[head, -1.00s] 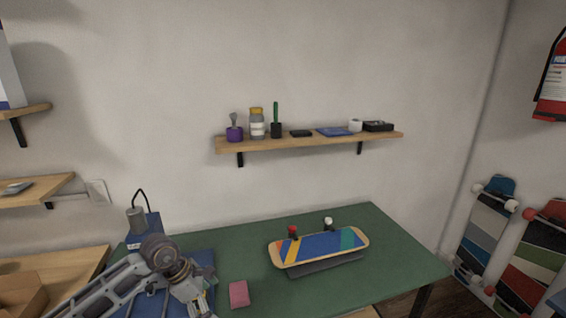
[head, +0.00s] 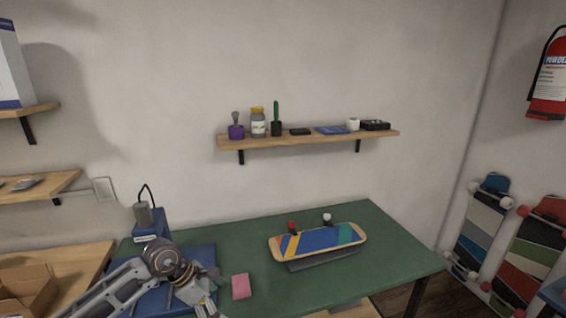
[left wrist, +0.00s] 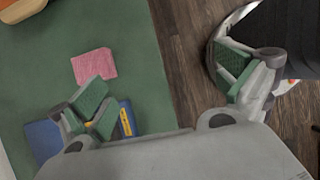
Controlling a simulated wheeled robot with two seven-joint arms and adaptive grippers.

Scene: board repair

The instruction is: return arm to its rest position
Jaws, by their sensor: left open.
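My left arm reaches in from the lower left of the head view. Its gripper (head: 207,306) is low at the picture's bottom edge, just left of a pink block (head: 241,286), and is partly cut off. In the left wrist view the two green-padded fingers of this gripper (left wrist: 168,88) are spread wide with nothing between them. One finger shows over the table beside the pink block (left wrist: 94,66), the other over the wooden floor beyond the table edge. My right gripper is in neither view.
A striped skateboard (head: 317,242) sits on a dark stand on the green table (head: 385,262). A blue mat (head: 203,256) and a blue device (head: 150,226) are at the table's left. A shelf (head: 300,140) with small items hangs above. The table's right side is clear.

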